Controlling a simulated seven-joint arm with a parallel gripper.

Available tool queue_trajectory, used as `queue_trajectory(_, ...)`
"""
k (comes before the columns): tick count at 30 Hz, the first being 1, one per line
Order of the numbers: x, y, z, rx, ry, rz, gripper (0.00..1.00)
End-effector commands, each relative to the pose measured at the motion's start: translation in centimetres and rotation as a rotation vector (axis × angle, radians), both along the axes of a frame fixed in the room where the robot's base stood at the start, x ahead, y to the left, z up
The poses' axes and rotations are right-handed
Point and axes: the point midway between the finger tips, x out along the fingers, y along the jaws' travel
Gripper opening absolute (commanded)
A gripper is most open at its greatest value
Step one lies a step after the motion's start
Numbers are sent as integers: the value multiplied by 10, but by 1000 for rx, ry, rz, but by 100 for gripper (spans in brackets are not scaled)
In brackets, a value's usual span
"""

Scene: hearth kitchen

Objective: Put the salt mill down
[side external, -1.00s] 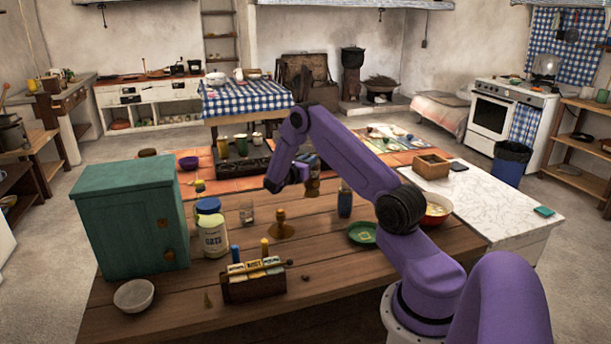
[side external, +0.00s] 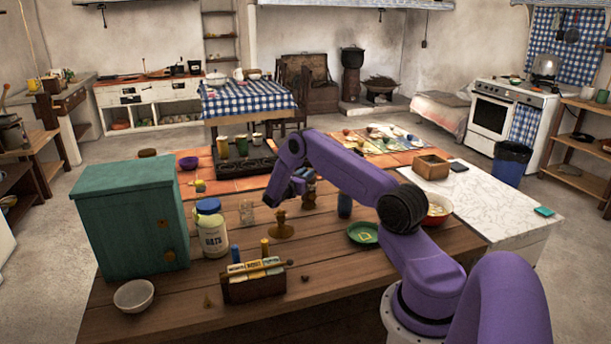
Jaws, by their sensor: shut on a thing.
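The salt mill appears to be the small brown, upright thing (side external: 309,198) at the end of my arm, over the middle of the wooden table. My gripper (side external: 303,187) is shut on it. The arm's wrist covers part of the mill and the fingers, so the grip shows poorly. The mill's lower end is at or very close to the table top; I cannot tell whether it touches.
A brass-coloured stand (side external: 281,228) and a clear glass (side external: 247,214) are left of the mill. An oats jar (side external: 212,235) and teal cabinet (side external: 130,222) stand further left.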

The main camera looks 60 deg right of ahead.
Motion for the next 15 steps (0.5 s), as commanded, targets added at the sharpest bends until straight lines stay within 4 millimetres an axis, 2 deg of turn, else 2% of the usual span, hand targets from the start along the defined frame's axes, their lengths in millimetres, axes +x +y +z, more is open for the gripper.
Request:
queue_trajectory(5, 0, 0, -1, -3, -1, 0, 0)
queue_trajectory(6, 0, 0, -3, 0, 1, -1, 30)
queue_trajectory(8, 0, 0, -2, 0, 1, -1, 45)
queue_trajectory(15, 0, 0, -2, 0, 1, 0, 45)
